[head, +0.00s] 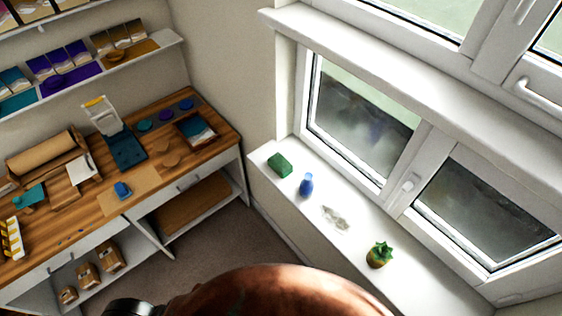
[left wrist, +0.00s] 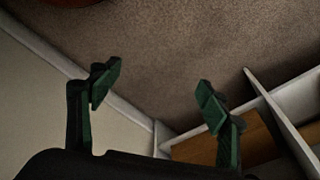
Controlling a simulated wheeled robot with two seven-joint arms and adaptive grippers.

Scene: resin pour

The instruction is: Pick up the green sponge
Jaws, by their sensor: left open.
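The green sponge (head: 280,165) lies on the far left end of the white windowsill (head: 263,177) in the head view. It is a small dark green block and nothing touches it. My left gripper (left wrist: 158,88) shows in the left wrist view with its two green-padded fingers spread wide and nothing between them. It faces the carpet, and the sponge is not in that view. Neither gripper shows in the head view.
On the sill, a blue bottle (head: 306,185) stands right of the sponge, then a clear crumpled object (head: 335,218) and a green plant-like ornament (head: 379,254). The window (head: 360,115) rises behind. A cluttered wooden workbench (head: 215,147) stands to the left.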

